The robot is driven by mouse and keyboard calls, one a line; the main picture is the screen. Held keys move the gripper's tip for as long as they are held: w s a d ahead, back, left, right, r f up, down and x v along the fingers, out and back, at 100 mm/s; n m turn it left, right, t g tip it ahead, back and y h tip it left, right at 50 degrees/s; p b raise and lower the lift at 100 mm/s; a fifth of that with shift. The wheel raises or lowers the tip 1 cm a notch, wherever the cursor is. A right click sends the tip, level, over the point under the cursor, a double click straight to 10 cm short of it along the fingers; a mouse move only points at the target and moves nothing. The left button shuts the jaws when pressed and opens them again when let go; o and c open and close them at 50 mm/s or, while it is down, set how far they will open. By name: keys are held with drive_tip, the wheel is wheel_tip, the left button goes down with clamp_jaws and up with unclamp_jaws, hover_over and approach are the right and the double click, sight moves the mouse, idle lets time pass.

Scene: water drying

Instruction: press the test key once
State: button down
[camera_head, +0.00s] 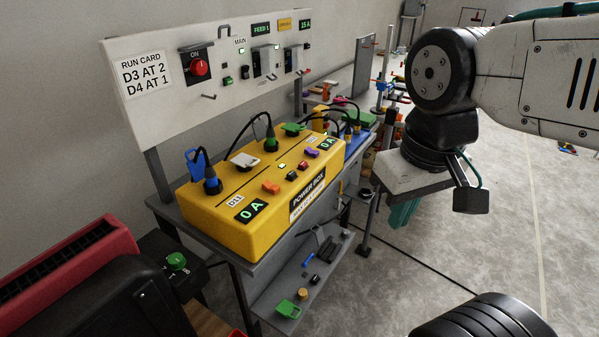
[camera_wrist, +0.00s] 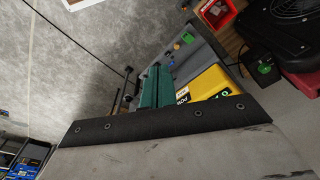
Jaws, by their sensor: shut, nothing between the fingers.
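My gripper (camera_head: 403,212) hangs to the right of the bench, its green fingers pointing down, apart from everything. In the wrist view the closed green fingers (camera_wrist: 155,85) show beside the yellow power box (camera_wrist: 205,83), with nothing held. The power box (camera_head: 240,230) sits on the bench. It carries an orange key (camera_head: 271,187), a black key (camera_head: 291,176), a red key (camera_head: 303,166) and a purple key (camera_head: 311,153). Its displays (camera_head: 251,210) read 0 A. I cannot read any label marking a test key.
A white panel (camera_head: 160,50) stands behind, with a red ON knob (camera_head: 198,68) and a run card (camera_head: 143,74). Plugs with cables (camera_head: 211,184) rise from the box. A lower shelf (camera_head: 275,285) holds small parts. The floor (camera_head: 400,270) right of the bench is mostly clear.

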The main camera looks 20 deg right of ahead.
drive_tip(key=w+d+r+m+t+h, duration=0.1)
drive_tip(key=w+d+m+t+h, duration=0.1)
drive_tip(key=w+d, duration=0.3)
drive_tip(key=w+d+r+m+t+h, duration=0.1)
drive_tip(key=w+d+m+h, duration=0.1)
drive_tip(key=w, duration=0.5)
drive_tip(key=m+t+y, duration=0.3)
drive_tip(key=t+y, duration=0.2)
drive_tip(key=y, duration=0.1)
hover_over(293, 175)
wheel_tip(293, 175, down, 7)
drive_tip(key=shift+f, duration=0.15)
drive_tip(key=shift+s+f, duration=0.1)
drive_tip(key=shift+f, duration=4.3)
drive_tip(key=shift+f, duration=0.1)
drive_tip(key=shift+f, duration=0.3)
